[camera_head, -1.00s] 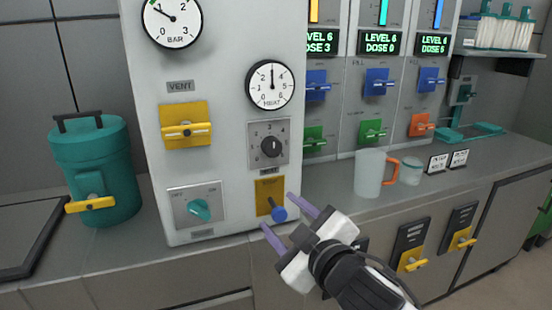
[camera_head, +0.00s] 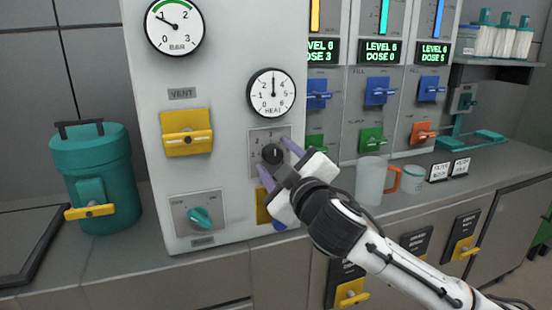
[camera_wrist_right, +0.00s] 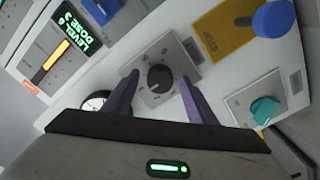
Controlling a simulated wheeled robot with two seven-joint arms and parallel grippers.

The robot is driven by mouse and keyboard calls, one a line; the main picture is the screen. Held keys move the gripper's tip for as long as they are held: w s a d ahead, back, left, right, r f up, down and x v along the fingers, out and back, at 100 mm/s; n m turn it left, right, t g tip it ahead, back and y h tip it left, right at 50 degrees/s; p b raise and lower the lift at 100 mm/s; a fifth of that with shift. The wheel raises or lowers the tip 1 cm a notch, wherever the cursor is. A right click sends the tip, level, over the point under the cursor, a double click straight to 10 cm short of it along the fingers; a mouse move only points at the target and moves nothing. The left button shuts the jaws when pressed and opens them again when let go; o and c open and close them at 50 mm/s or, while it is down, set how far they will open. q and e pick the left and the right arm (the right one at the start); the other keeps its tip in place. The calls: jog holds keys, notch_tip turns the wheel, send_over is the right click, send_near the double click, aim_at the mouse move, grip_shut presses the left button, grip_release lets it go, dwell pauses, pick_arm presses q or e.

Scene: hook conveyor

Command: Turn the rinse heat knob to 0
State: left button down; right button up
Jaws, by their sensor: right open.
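The black heat knob (camera_head: 272,154) sits on a grey square plate (camera_head: 257,136) on the white panel, below the round HEAT dial (camera_head: 271,94). The dial's needle points straight up, near 3. My right gripper (camera_head: 275,160) is open, its two purple fingers reaching toward the plate on either side of the knob. In the right wrist view the knob (camera_wrist_right: 160,79) lies between the open fingers (camera_wrist_right: 160,92), its white mark visible; I cannot tell whether they touch it. The plate's label is partly hidden by the gripper. My left gripper is out of view.
Below the knob is a yellow plate (camera_head: 262,206) with a blue-tipped lever (camera_wrist_right: 272,20). A teal knob (camera_head: 199,217) is at lower left, and a yellow VENT handle (camera_head: 187,137) above it. A clear jug (camera_head: 371,183) stands on the counter at right.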

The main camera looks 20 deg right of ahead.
jog(key=shift+w, duration=0.25)
jog(key=c, duration=1.1)
jog(key=shift+o, duration=0.2)
